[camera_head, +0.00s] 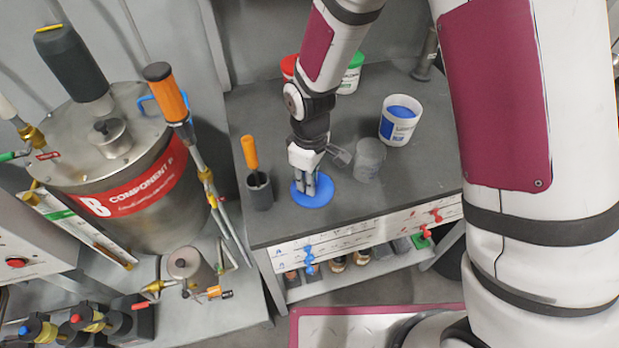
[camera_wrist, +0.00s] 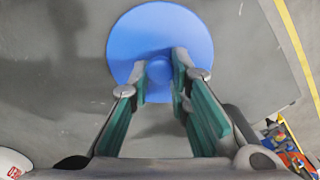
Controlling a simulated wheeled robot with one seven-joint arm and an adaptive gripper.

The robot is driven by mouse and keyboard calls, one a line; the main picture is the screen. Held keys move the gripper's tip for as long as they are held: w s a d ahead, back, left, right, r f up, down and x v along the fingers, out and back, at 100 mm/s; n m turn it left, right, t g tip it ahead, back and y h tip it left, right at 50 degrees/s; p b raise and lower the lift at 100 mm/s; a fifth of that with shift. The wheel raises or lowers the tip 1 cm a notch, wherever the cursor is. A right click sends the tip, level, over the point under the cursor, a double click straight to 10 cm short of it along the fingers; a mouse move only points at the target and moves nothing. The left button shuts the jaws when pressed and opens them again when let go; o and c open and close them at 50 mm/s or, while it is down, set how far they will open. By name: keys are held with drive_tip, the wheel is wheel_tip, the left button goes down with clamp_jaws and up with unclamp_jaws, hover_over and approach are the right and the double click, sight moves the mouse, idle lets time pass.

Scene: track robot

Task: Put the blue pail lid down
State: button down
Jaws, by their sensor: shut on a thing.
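The blue pail lid (camera_head: 312,191) is a flat round disc with a small knob in its middle. In the head view it is at or just above the grey bench top, near the front edge; I cannot tell if it touches. In the wrist view the lid (camera_wrist: 160,38) fills the top middle. My gripper (camera_head: 309,184) points down over it, and in the wrist view my gripper (camera_wrist: 160,76) is shut on the lid's knob.
The grey bench top (camera_head: 345,212) holds a dark cup with an orange-handled tool (camera_head: 257,176) left of the lid. A clear grey cup (camera_head: 369,160) stands close to its right. Red-lidded (camera_head: 289,66) and green-lidded (camera_head: 352,70) tubs stand behind my arm.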

drive_tip(key=shift+f, duration=0.1)
drive_tip(key=c, duration=1.5)
unclamp_jaws()
wheel_tip(320, 180, up, 12)
drive_tip(key=s+d+r+m+t, duration=0.1)
drive_tip(key=s+d+r+m, duration=0.2)
drive_tip(key=d+r, duration=0.35)
drive_tip(key=s+d+r+m+t, duration=0.2)
drive_tip(key=s+d+r+m, duration=0.1)
drive_tip(key=d+r, duration=0.3)
drive_tip(key=s+d+r+m, duration=0.2)
drive_tip(key=s, duration=0.1)
drive_tip(key=s+d+r+m+t, duration=0.1)
drive_tip(key=s+d+r+m, duration=0.1)
drive_tip(key=s, duration=0.2)
drive_tip(key=s+d+r+m+t, duration=0.1)
drive_tip(key=s+d+r+m, duration=0.1)
drive_tip(key=s, duration=0.2)
drive_tip(key=shift+d+r+b, duration=0.1)
drive_tip(key=shift+d+b, duration=0.2)
